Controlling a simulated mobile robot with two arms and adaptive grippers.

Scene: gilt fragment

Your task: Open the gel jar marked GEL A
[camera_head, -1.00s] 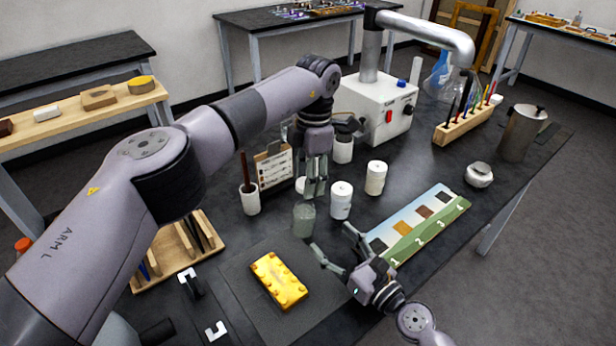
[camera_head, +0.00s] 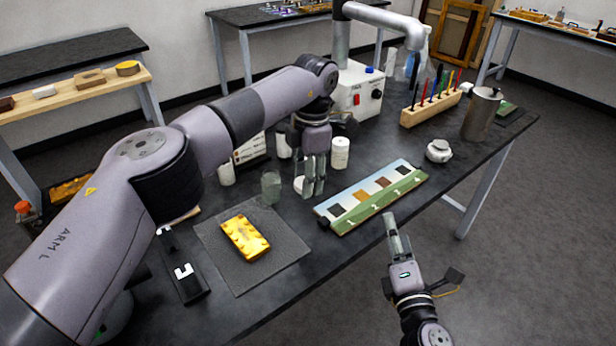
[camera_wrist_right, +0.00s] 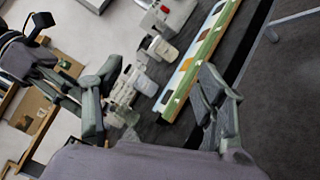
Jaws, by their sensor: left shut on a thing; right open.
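My left gripper (camera_head: 314,186) reaches down from above at the middle of the table and is shut on a white jar (camera_head: 299,185), mostly hidden behind its fingers. I cannot read any label. A second white jar (camera_head: 340,153) with a lid stands upright just behind and to the right, apart from the fingers. My right gripper (camera_head: 398,238) is in front of the table's front edge, over the floor. It is open and empty, with its spread fingers (camera_wrist_right: 160,75) in the wrist view. White jars (camera_wrist_right: 145,82) show between them in the wrist view.
A clear glass (camera_head: 271,187) stands left of the left gripper. A yellow block (camera_head: 245,238) lies on a grey mat (camera_head: 286,250). A numbered swatch board (camera_head: 375,196) lies near the front edge. A silver-white pot (camera_head: 439,150) and a metal canister (camera_head: 481,113) stand to the right.

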